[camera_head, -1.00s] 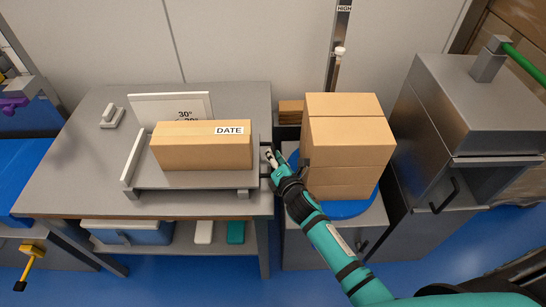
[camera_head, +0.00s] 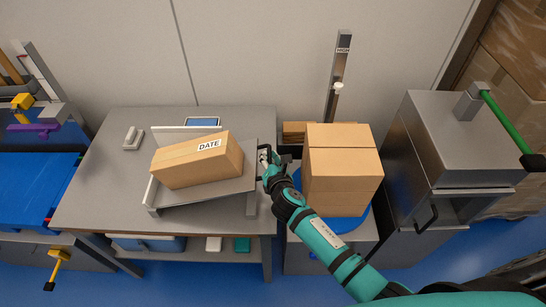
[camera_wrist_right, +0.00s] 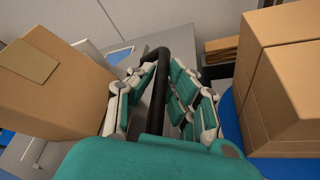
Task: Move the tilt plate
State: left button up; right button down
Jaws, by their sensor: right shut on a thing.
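The tilt plate (camera_head: 222,189) is a grey metal tray on the steel table, with a low wall along its left side. It slopes, with its right side raised and its left side low. A cardboard box (camera_head: 190,165) labelled DATE lies on it, tilted with it. My right gripper (camera_head: 267,161) is at the plate's raised right side. In the right wrist view its fingers close around the plate's black handle (camera_wrist_right: 159,75). The box (camera_wrist_right: 50,85) is beside the fingers there. My left gripper is not in view.
Stacked cardboard boxes (camera_head: 342,165) stand on a blue round base close to the right of my gripper. A steel cabinet (camera_head: 440,140) stands farther right. The steel table (camera_head: 100,190) has free room left of the plate.

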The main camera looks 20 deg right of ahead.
jog(key=shift+w+a+r, duration=0.15)
jog(key=shift+w+r, duration=0.05)
jog(key=shift+r, duration=0.45)
jog(key=c, duration=1.4)
grip_release()
jog(key=shift+c, duration=0.2)
jog(key=shift+o, duration=0.5)
jog(key=shift+f, duration=0.1)
jog(key=shift+s+f, duration=0.1)
jog(key=shift+s, duration=0.1)
jog(key=v, duration=1.2)
jog(key=shift+a+f, duration=0.1)
